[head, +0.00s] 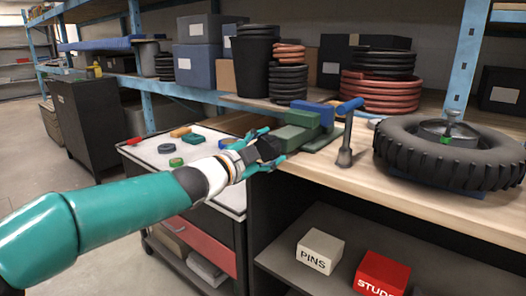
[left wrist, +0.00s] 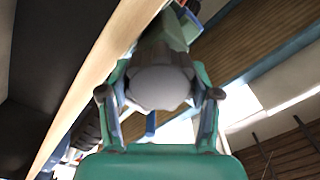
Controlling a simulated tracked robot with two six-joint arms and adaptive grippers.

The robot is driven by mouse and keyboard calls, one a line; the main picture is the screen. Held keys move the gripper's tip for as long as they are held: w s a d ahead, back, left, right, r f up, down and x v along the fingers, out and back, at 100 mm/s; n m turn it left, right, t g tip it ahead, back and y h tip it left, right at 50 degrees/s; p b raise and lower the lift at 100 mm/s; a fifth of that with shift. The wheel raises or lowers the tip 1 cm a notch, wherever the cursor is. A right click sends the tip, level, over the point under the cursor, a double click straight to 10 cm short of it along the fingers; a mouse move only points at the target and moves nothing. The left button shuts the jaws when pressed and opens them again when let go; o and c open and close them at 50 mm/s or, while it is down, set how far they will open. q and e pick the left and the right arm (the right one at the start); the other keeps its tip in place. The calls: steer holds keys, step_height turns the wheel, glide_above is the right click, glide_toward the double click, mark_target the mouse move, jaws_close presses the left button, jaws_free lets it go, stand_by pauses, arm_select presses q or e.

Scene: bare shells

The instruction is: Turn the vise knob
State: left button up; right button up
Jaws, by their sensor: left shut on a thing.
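The vise (head: 298,132) is a green and blue block at the front edge of the wooden bench, left of the middle. My left gripper (head: 276,147) reaches it from the left, with its teal fingers at the near-left end of the vise. In the left wrist view, the grey knob (left wrist: 158,88) with a scalloped rim sits between the two fingers of my left gripper (left wrist: 160,98). The gripper is shut on the knob. In the head view the knob is mostly hidden by the gripper. My right gripper is out of view.
A large black tyre (head: 455,158) lies on the bench to the right. A grey post (head: 345,150) with a blue top stands beside the vise. Left, a cart (head: 150,151) bears small coloured parts. White PINS (head: 320,250) and red STUDS (head: 381,273) boxes stand below the bench top.

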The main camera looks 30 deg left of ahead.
arm_select(q)
steer(key=m+b, duration=0.1)
steer(key=m, duration=0.1)
steer(key=m+b, duration=0.1)
steer(key=m, duration=0.2)
steer(key=shift+d+f+m, duration=0.1)
steer(key=shift+f+m, duration=0.2)
steer(key=shift+f, duration=0.1)
steer(key=shift+f+m+b, duration=0.1)
steer(key=shift+m+b, duration=0.4)
steer(key=shift+m, duration=1.6)
steer(key=o, duration=1.1)
steer(key=shift+o, duration=0.2)
steer(key=shift+r, duration=0.25)
steer(key=shift+s, duration=0.15)
